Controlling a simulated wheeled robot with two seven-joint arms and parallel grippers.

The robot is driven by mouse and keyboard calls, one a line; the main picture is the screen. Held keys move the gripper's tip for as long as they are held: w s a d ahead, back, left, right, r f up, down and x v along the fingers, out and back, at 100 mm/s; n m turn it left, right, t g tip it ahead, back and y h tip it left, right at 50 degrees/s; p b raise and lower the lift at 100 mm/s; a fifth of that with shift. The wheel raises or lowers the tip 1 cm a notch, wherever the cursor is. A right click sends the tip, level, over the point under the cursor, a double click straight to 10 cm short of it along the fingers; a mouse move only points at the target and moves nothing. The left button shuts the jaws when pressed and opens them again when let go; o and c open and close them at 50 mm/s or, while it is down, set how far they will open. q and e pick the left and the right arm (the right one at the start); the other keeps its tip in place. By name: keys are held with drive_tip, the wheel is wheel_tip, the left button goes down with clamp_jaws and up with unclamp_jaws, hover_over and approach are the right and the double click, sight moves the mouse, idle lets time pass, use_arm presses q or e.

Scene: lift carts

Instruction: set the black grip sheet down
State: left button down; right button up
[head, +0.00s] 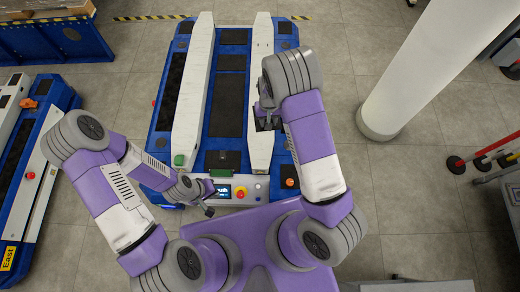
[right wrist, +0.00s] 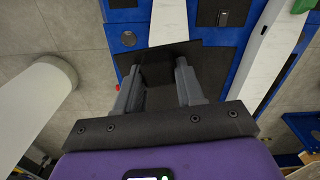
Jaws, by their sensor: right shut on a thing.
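The black grip sheet (right wrist: 156,66) is a thin dark square in the right wrist view, between the fingers of my right gripper (right wrist: 157,78), which is shut on it. It lies across the white right-hand rail of the blue cart (head: 171,128); I cannot tell whether it touches the rail. In the head view my right gripper (head: 264,116) is over this rail (head: 260,150), and my wrist hides much of the sheet. My left gripper (head: 211,200) is empty beside the cart's control panel and looks open.
A second blue cart (head: 50,90) with an "East" label stands at the left. A white column (head: 420,70) rises at the right, near red-and-black posts (head: 456,164). The cart's front panel has a lit screen and a red button (head: 240,194). Grey floor is clear between cart and column.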

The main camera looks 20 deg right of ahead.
drive_tip(key=m+b, duration=0.2)
drive_tip(key=b, duration=0.1)
approach(261, 154)
drive_tip(key=shift+a+f+b, duration=0.15)
drive_tip(key=shift+f+b, duration=0.8)
drive_tip(key=shift+b, duration=0.05)
wheel_tip(261, 154, down, 4)
drive_tip(key=shift+f+b, duration=0.15)
drive_tip(key=shift+b, duration=0.65)
drive_tip(key=o, duration=0.7)
drive_tip(key=shift+f, duration=0.1)
drive_tip(key=shift+c, duration=0.2)
drive_tip(key=o, duration=0.4)
